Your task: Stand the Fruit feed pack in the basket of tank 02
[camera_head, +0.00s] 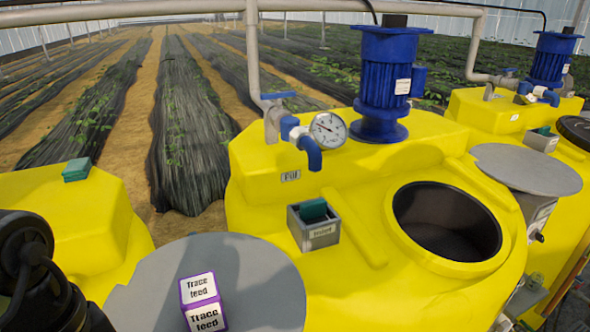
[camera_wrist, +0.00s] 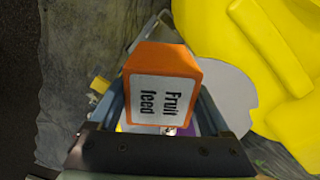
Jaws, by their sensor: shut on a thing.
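The Fruit feed pack (camera_wrist: 164,88), an orange box with a white label, is between the jaws of my gripper (camera_wrist: 163,108) in the wrist view. My gripper is shut on it; the head view shows neither. The middle yellow tank (camera_head: 340,265) has a round open hatch (camera_head: 446,221) with a dark inside. I cannot make out a basket in it. No tank number is readable, so I cannot tell which tank is 02.
A purple and white Trace feed pack (camera_head: 202,302) stands on a grey round lid (camera_head: 262,272). A grey box (camera_head: 314,229) holding a green block sits left of the hatch. A blue motor (camera_head: 384,85), pressure gauge (camera_head: 329,130) and pipes rise behind. Another grey lid (camera_head: 525,168) lies right.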

